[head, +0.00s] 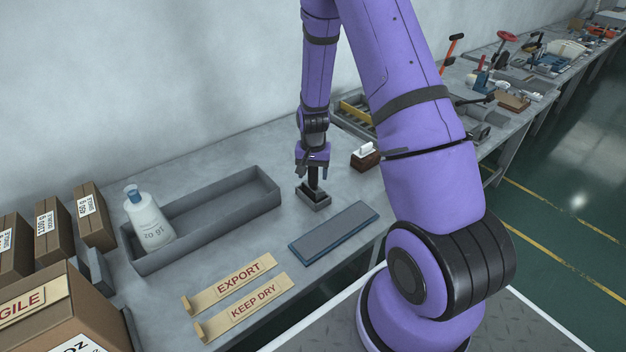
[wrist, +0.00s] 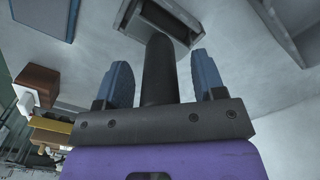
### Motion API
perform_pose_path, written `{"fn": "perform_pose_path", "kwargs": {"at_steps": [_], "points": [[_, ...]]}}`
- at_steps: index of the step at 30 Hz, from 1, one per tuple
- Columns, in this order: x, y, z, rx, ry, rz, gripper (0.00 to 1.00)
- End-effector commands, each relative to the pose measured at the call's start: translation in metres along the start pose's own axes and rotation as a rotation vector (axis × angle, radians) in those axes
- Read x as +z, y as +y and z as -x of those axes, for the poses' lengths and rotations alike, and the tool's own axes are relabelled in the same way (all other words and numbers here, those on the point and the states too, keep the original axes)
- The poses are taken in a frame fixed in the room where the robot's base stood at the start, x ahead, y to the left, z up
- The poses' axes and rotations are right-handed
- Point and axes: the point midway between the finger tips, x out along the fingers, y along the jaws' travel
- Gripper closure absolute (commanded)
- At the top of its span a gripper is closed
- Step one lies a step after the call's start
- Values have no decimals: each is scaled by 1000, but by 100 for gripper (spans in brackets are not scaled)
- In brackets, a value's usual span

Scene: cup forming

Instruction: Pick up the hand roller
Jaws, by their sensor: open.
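The hand roller (head: 313,184) stands upright on the grey bench, its dark round handle pointing up. Its lower end sits in or on a dark, box-like base (head: 314,199); I cannot tell whether that is a separate stand. My gripper (head: 313,166) is right above it, pointing down. In the wrist view, the dark handle (wrist: 159,75) runs between the two blue fingers of my gripper (wrist: 160,88), with gaps on both sides. The fingers are open around the handle and do not appear to touch it. The roller's working end is hidden.
A brown block with a white handle (head: 366,158) stands close to the right. A flat blue-edged pad (head: 335,233) lies in front. A long grey tray (head: 262,190) with a white bottle (head: 148,218) is at left. Label strips (head: 238,283) and cartons (head: 95,215) lie further left.

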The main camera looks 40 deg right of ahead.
Motion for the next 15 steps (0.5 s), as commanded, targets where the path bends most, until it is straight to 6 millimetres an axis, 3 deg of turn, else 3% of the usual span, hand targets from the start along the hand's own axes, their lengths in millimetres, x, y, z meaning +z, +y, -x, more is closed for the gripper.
{"fn": "perform_pose_path", "kwargs": {"at_steps": [7, 15], "points": [[0, 0, -1, 0, 0, 0, 39], [0, 0, -1, 0, 0, 0, 100]]}}
